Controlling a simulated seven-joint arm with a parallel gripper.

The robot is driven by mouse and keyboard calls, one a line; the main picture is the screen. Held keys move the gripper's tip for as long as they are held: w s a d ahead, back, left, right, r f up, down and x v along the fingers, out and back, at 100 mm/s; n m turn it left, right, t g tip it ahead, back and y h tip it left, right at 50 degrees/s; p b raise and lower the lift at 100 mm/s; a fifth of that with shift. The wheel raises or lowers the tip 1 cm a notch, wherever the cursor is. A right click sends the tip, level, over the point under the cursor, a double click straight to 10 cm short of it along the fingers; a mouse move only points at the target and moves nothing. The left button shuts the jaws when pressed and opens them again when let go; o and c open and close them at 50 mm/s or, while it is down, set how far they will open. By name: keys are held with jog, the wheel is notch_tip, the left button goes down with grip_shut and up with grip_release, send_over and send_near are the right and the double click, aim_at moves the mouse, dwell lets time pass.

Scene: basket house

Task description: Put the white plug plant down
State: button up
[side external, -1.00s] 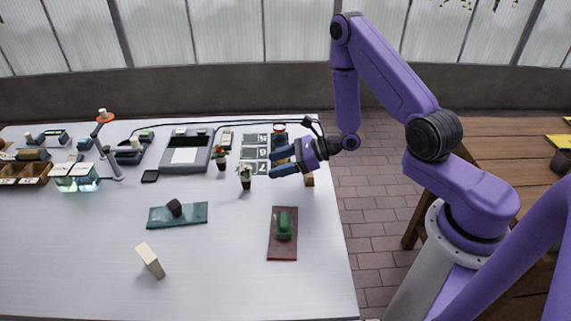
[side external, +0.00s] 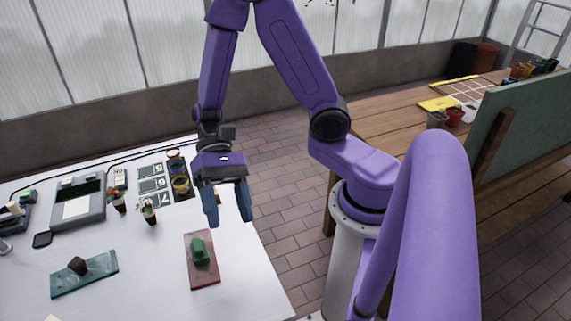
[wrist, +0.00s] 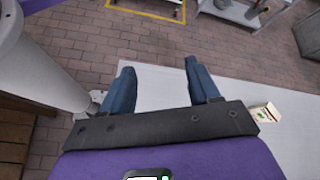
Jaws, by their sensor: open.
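A small potted plant with pale flowers (side external: 148,211) stands upright on the white table, left of my gripper; it looks like the white plug plant. A second potted plant with reddish flowers (side external: 118,199) stands left of it. My gripper (side external: 229,207) points down near the table's right edge, apart from both plants. Its blue fingers are spread with nothing between them, as the wrist view (wrist: 160,80) also shows. Neither plant can be made out in the wrist view.
A red-brown tray (side external: 206,277) with a green object (side external: 200,250) lies below my gripper in the side view. A teal tray (side external: 100,269) with a dark lump lies left. Number cards (side external: 153,185) lie behind. A wooden bench (side external: 390,120) with pots stands right.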

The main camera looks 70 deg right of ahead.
jog(key=s+d+r+n+t+h, duration=0.5)
jog(key=s+d+n+t+h, duration=0.2)
jog(key=n, duration=1)
jog(key=d+h, duration=0.1)
jog(key=d, duration=0.1)
jog(key=shift+s+d+t, duration=0.2)
jog(key=shift+d+t, duration=0.1)
jog(key=shift+d, duration=0.05)
